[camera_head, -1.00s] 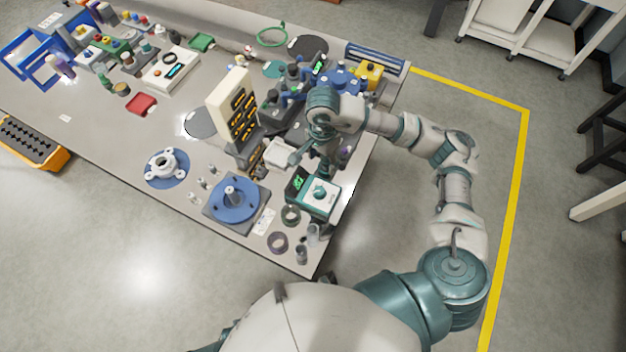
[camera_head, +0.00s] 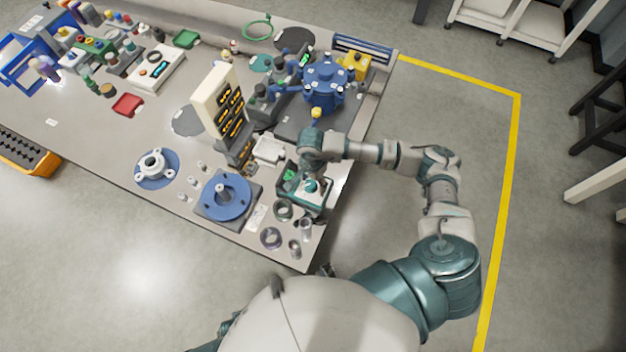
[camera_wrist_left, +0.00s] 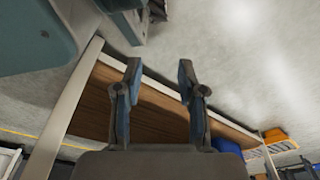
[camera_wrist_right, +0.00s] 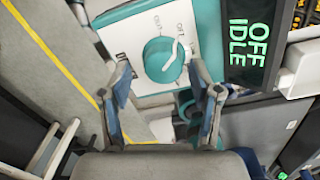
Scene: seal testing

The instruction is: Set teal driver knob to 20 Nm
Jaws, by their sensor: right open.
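The teal driver knob (camera_wrist_right: 163,61) sits on a white-faced controller box with a teal edge, which in the head view (camera_head: 318,199) stands near the table's front right corner. The right wrist view shows a white pointer line on the knob, and the box's dark display (camera_wrist_right: 250,40) reads "OFF" and "IDLE" in green. My right gripper (camera_wrist_right: 163,82) is open, its fingertips on either side of the knob's lower part; I cannot tell whether they touch it. In the head view my right wrist partly hides the box. My left gripper (camera_wrist_left: 160,75) is open and empty, away from the knob.
A blue round flange (camera_head: 226,197) on a grey plate stands left of the box. Dark rings (camera_head: 271,238) and small cylinders lie in front. A blue multi-bolt housing (camera_head: 325,82) stands farther back.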

